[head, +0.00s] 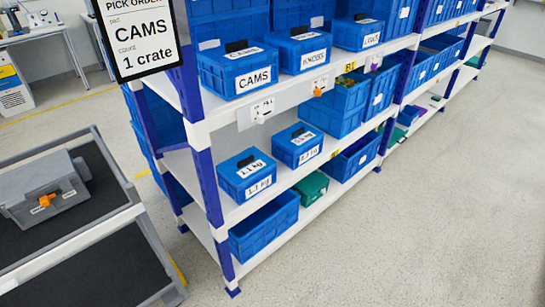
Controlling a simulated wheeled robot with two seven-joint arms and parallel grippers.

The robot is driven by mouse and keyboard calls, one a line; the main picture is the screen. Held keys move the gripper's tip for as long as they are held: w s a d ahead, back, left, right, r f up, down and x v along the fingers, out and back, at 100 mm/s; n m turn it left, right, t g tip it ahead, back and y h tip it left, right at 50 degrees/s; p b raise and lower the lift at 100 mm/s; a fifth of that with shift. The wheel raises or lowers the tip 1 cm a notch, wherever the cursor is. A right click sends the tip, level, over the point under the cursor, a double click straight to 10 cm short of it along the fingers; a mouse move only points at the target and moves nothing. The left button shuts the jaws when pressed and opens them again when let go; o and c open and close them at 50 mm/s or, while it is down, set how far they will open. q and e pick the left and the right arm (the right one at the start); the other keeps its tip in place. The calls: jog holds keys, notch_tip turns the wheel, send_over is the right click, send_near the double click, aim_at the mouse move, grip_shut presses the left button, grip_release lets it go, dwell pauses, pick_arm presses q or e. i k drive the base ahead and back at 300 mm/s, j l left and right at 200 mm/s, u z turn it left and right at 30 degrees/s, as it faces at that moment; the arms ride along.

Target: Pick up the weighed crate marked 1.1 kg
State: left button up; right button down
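The crate marked 1.1 kg (233,184) is a small blue crate with a black handle on its lid and a white front label. It stands at the left end of the middle shelf (283,188). A second label lies on its lid, too small to read surely. A similar small blue crate (284,149) stands to its right and a little behind; its label ends in kg, but I cannot read the number surely. Neither of my grippers is in view.
Above, the CAMS crate (216,79) and another lidded crate (288,56) stand on the upper shelf, near an orange rotary switch (318,92). A blue bin (263,229) is below. A cart (95,235) with a grey box (45,187) stands left. The floor at right is clear.

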aim_at(243, 176)
jog(key=u, duration=0.7)
jog(key=i+l+u, duration=0.3)
jog(key=l+u, duration=0.3)
jog(key=i+l+u, duration=0.1)
jog(key=l+u, duration=0.2)
jog(key=l, duration=0.2)
jog(key=l+u, duration=0.3)
jog(key=i+l, duration=0.05)
jog(key=l, duration=0.05)
